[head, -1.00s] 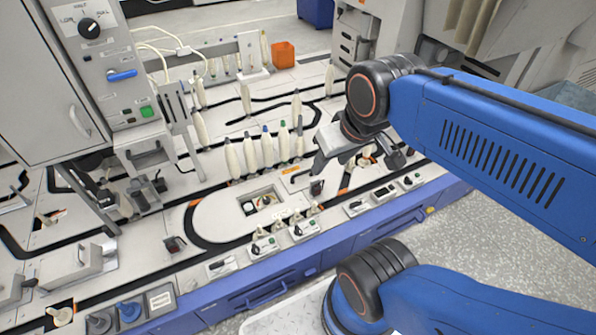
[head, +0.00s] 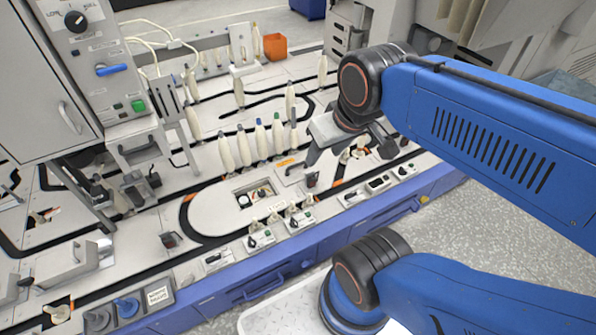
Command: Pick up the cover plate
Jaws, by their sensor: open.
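In the head view, an open rectangular recess (head: 255,193) with small parts inside sits in the pale rounded deck of the machine. My gripper (head: 349,153) is open and empty, to the right of this piece and above the deck. Its left finger hangs close to the handle in the picture. The exact height gap cannot be told.
A row of upright bobbins (head: 261,139) stands just behind the recess. Small switch boxes (head: 260,239) line the front edge. A grey control cabinet (head: 45,85) rises at the left. An orange bin (head: 275,47) stands at the back.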

